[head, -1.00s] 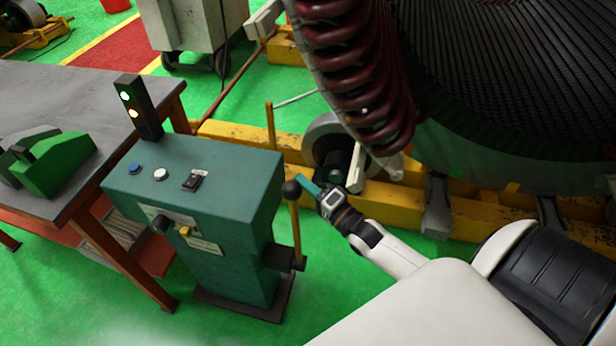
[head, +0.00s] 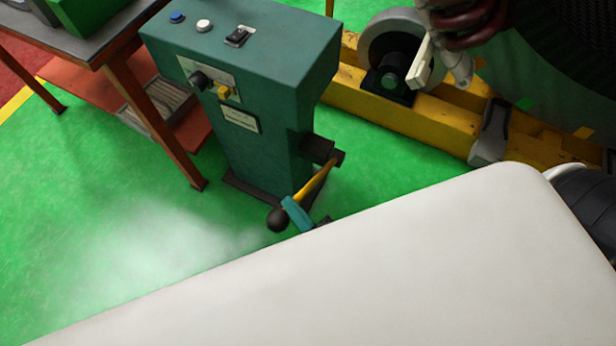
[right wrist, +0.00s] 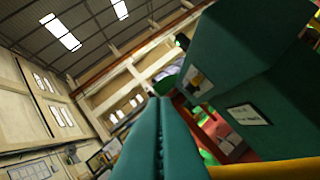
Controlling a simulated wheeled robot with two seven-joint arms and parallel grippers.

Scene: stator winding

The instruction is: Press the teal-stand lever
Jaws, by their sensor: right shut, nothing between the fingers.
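The teal stand (head: 255,95) stands on the green floor in the head view, and its body fills the upper right of the right wrist view (right wrist: 250,80). Its yellow lever (head: 318,180) comes from a dark bracket on the stand's right side and slants down toward the front left. The lever's black ball knob (head: 278,219) is low near the floor. My right gripper (head: 297,214) has its teal fingers shut and empty, right at the lever beside the knob; I cannot tell exactly where they touch. Its fingers also show in the right wrist view (right wrist: 158,135). My left gripper is not in view.
A worktable with orange legs (head: 150,110) stands left of the stand. Behind it on the right are a yellow beam (head: 410,120), a roller (head: 395,45) and the large stator's coils (head: 465,20). Green floor (head: 90,220) is open in front.

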